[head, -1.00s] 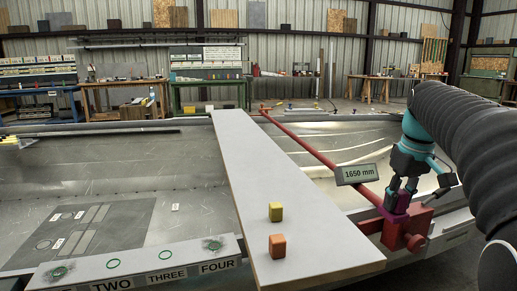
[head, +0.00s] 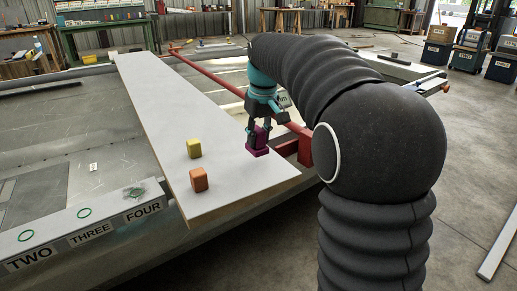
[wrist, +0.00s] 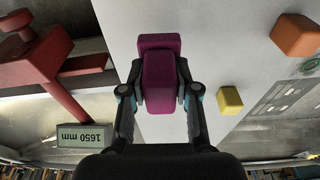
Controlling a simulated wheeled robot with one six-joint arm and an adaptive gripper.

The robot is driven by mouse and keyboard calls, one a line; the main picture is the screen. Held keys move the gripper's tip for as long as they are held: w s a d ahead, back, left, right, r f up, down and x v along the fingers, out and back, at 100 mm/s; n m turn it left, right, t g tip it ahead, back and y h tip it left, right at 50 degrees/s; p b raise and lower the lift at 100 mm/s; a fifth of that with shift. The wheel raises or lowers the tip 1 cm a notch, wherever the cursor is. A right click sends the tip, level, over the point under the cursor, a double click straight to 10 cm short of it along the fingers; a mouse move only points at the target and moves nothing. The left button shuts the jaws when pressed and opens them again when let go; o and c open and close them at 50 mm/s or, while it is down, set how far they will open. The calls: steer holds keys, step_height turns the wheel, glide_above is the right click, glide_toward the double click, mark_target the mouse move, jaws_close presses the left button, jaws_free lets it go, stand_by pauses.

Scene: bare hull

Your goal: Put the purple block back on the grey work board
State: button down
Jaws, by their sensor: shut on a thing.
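The purple block (head: 257,149) is between the fingers of my gripper (head: 258,128), which is shut on it. The block looks stepped, with a wider part below. In the head view it appears over the right edge area of the grey work board (head: 215,115); I cannot tell if it touches the board. In the wrist view the purple block (wrist: 160,82) fills the space between the fingertips (wrist: 160,92), with the board (wrist: 215,50) behind it and the board's edge just to its left.
A yellow block (head: 194,148) and an orange block (head: 199,180) stand on the board, left of my gripper. A red rail with a clamp (head: 290,140) runs along the board's right side. The board's far part is clear. A sign reading 1650 mm (wrist: 85,135) shows in the wrist view.

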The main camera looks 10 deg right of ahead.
mark_target(259, 149)
steer(key=shift+f, duration=1.9)
steer(key=shift+f+b, duration=0.15)
steer(key=shift+b, duration=0.2)
steer(key=c, duration=0.9)
jaws_free()
steer(key=shift+o, duration=0.2)
step_height(259, 149, up, 12)
steer(key=s+p, duration=0.2)
steer(key=s+f+m+t, duration=0.1)
steer(key=s+f, duration=0.4)
steer(key=s, duration=0.4)
steer(key=s+f+m+t, duration=0.1)
steer(key=s+f, duration=0.3)
steer(key=s, duration=0.5)
steer(key=s+f+m+t, duration=0.1)
steer(key=s+f, duration=0.4)
steer(key=s, duration=0.5)
steer(key=shift+f+m+t+h, duration=0.3)
steer(key=shift+t, duration=0.1)
